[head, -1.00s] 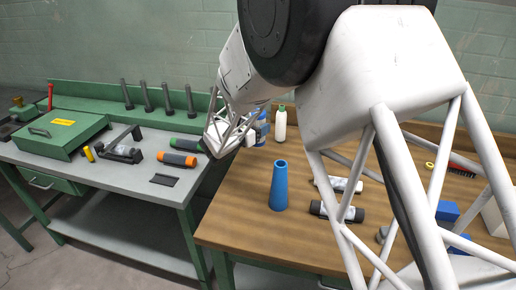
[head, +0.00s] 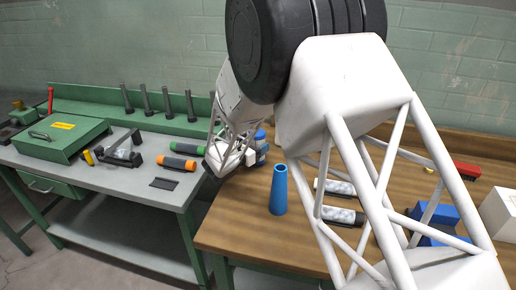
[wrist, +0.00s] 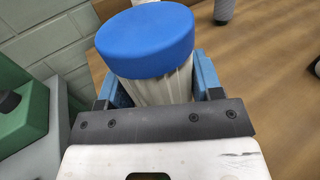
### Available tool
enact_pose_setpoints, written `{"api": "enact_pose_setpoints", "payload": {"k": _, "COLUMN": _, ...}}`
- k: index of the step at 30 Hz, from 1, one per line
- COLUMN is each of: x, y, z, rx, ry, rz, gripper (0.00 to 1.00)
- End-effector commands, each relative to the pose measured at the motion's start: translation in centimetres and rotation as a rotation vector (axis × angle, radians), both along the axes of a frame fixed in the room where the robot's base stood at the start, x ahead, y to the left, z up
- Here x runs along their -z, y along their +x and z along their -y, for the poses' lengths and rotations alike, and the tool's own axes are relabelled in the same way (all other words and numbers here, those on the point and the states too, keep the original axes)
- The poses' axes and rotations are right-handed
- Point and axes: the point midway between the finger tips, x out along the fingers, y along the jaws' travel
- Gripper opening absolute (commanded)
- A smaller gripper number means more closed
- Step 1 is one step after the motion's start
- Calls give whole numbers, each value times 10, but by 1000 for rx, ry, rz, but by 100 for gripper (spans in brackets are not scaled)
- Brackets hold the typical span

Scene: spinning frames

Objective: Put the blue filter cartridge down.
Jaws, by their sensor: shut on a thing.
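The blue filter cartridge (wrist: 147,42) has a round blue cap and a pale ribbed body. In the wrist view it sits between the blue finger pads of my gripper (wrist: 158,88), which is shut on it. Its lower end is hidden behind the gripper. In the head view my gripper (head: 258,154) is over the left back part of the wooden table (head: 240,222), near the gap to the grey bench. The blue cap (head: 261,134) shows small beside it. I cannot tell whether the cartridge touches the table.
A blue tapered tube (head: 278,192) stands in front of my gripper. Two pale cylinders with dark ends (head: 338,215) lie to its right. The grey bench (head: 100,185) holds an orange cartridge (head: 178,162), a green one (head: 187,147), a black cradle (head: 122,152) and a green box (head: 62,138).

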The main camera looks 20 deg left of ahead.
Motion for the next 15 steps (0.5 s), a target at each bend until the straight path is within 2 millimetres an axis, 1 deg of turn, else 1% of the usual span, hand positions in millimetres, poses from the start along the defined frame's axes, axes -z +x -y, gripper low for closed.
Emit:
{"api": "enact_pose_setpoints", "payload": {"k": 1, "x": 6, "y": 0, "z": 0, "rx": 0, "ry": -1, "rz": -1, "gripper": 32}}
{"api": "enact_pose_setpoints", "payload": {"k": 4, "x": 12, "y": 0, "z": 0, "rx": 0, "ry": 0, "rz": 0, "gripper": 32}}
{"api": "enact_pose_setpoints", "payload": {"k": 15, "x": 13, "y": 0, "z": 0, "rx": 0, "ry": 1, "rz": 1, "gripper": 32}}
